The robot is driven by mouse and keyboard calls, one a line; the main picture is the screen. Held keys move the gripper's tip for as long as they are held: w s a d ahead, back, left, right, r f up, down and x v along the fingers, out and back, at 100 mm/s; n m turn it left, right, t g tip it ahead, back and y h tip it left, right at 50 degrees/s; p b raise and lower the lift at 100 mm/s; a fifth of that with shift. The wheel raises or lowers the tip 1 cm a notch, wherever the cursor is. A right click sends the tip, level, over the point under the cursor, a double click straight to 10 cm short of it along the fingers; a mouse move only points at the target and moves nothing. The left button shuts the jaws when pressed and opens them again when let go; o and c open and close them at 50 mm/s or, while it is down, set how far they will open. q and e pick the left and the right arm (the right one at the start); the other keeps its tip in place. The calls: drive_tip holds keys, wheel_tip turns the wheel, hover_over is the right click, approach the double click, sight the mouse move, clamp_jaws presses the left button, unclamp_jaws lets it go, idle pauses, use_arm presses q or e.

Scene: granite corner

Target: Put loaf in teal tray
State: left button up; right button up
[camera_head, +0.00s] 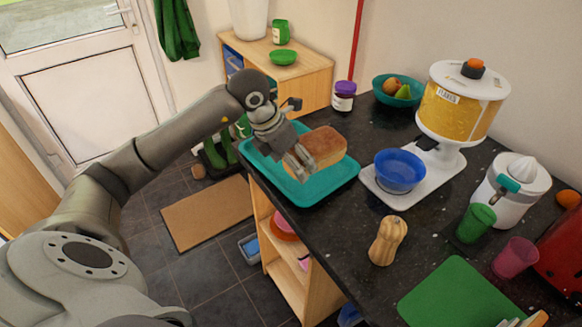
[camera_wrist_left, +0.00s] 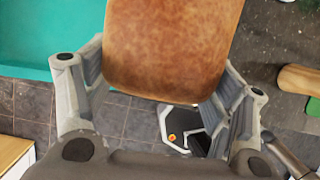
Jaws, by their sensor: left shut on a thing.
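The brown loaf (camera_head: 325,143) is in my left gripper (camera_head: 299,162), over the teal tray (camera_head: 312,193) as the head view shows it. The tray lies at the left end of the dark counter. In the left wrist view the loaf (camera_wrist_left: 172,45) sits between the two fingers, which press on its sides. The teal tray (camera_wrist_left: 35,42) shows at the upper left there. Whether the loaf touches the tray floor I cannot tell. My right gripper is in neither view.
A purple-lidded jar (camera_head: 343,97) and a teal fruit bowl (camera_head: 398,101) stand behind.

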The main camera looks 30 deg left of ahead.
use_arm(q)
drive_tip(key=shift+w+a+f, duration=0.35)
drive_tip(key=shift+f, duration=0.15)
drive_tip(key=f, duration=0.1)
drive_tip(key=f+p, duration=0.1)
drive_tip(key=shift+w+a+f, duration=0.2)
drive_tip(key=shift+a+f, duration=0.05)
drive_tip(key=shift+f, duration=0.15)
drive_tip(key=shift+f+p, duration=0.4)
drive_tip(key=shift+f, duration=0.15)
drive_tip(key=o, duration=1.1)
drive_tip(key=shift+f, duration=0.1)
drive_tip(key=shift+o, duration=0.2)
